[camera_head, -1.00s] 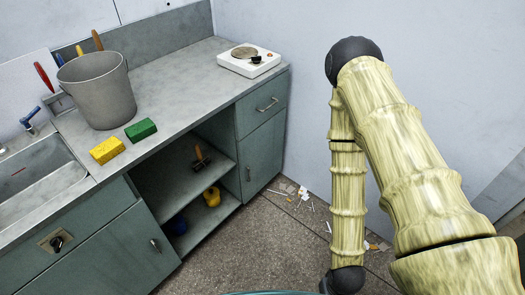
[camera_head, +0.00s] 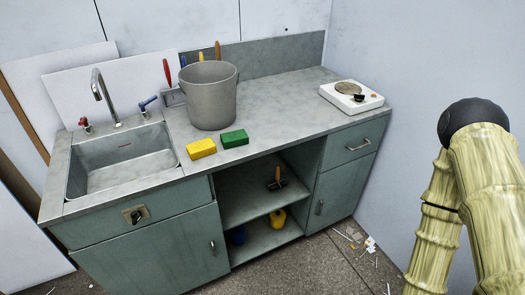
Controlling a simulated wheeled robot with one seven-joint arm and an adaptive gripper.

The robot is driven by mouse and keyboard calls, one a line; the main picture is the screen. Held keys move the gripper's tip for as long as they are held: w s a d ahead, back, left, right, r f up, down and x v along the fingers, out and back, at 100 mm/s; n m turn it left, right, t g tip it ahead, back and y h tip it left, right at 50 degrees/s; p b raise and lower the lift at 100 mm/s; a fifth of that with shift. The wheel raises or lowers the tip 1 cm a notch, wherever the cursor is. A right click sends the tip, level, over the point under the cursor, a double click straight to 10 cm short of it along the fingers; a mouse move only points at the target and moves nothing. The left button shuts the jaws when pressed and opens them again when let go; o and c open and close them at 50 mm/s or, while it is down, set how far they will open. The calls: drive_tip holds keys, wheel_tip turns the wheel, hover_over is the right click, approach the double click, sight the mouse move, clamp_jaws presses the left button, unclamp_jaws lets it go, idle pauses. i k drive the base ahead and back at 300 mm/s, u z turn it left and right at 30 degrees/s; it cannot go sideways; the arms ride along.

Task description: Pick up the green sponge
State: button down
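The green sponge (camera_head: 234,139) is a small block lying on the grey counter (camera_head: 285,105), close to its front edge. A yellow sponge (camera_head: 201,148) lies just left of it, with a small gap between them. My arm stands at the right side of the picture, well apart from the sponge. Its bamboo-like links show, but my gripper is out of the picture.
A grey bucket (camera_head: 208,98) stands right behind the sponges. A sink (camera_head: 120,160) is at the left and a white hotplate (camera_head: 351,96) at the right. Open shelves below hold a hammer-like tool (camera_head: 277,180) and a yellow object (camera_head: 277,218). The counter between bucket and hotplate is clear.

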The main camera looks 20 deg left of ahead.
sight(236, 139)
drive_tip(key=z, duration=1.9)
drive_tip(key=k, duration=1.95)
drive_tip(key=u, duration=1.85)
drive_tip(key=i, duration=1)
